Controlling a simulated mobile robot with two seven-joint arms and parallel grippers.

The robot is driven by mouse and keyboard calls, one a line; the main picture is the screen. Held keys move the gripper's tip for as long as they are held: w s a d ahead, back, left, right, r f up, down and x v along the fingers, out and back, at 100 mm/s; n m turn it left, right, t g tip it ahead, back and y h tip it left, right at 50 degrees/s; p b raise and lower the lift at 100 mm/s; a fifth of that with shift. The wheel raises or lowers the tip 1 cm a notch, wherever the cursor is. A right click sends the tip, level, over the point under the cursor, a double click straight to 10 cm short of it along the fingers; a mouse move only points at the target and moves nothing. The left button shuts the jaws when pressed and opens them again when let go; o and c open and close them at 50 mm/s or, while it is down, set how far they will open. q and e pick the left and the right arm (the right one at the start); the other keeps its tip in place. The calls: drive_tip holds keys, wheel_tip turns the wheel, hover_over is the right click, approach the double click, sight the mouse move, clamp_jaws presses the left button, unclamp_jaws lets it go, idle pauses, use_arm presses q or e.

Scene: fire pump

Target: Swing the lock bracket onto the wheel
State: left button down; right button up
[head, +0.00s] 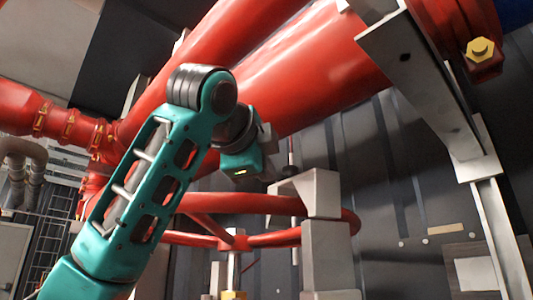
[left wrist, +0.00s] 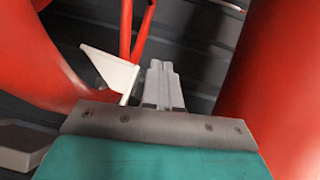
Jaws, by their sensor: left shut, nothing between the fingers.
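The red wheel (head: 203,203) lies roughly level low in the middle of the head view, on an upright stem. A pale grey lock bracket (head: 320,192) is at the wheel's right side. Its angled block stands above the rim and a grey post (head: 328,250) stands below; I cannot tell whether the bracket touches the rim. My left gripper's teal hand (head: 241,163) is above the wheel, left of the bracket and apart from it in the picture; its fingertips do not show clearly there. In the left wrist view my left gripper (left wrist: 162,68) has its grey fingers together and empty. My right gripper is not in view.
Large red pipes (head: 310,75) cross above and behind my left arm. A grey metal frame (head: 425,85) stands at the right. In the left wrist view a white triangular piece (left wrist: 110,69) is left of the fingers, with red curved surfaces (left wrist: 275,75) at both sides.

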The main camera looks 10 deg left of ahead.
use_arm(q)
drive_tip(key=shift+w+a+f+n+g, duration=0.2)
drive_tip(key=shift+w+f+n+g, duration=0.05)
drive_tip(key=shift+f+n+g, duration=0.25)
drive_tip(key=shift+w+a+f+n+g, duration=0.15)
drive_tip(key=shift+w+f+n+g, duration=0.15)
drive_tip(key=shift+n+g, duration=0.25)
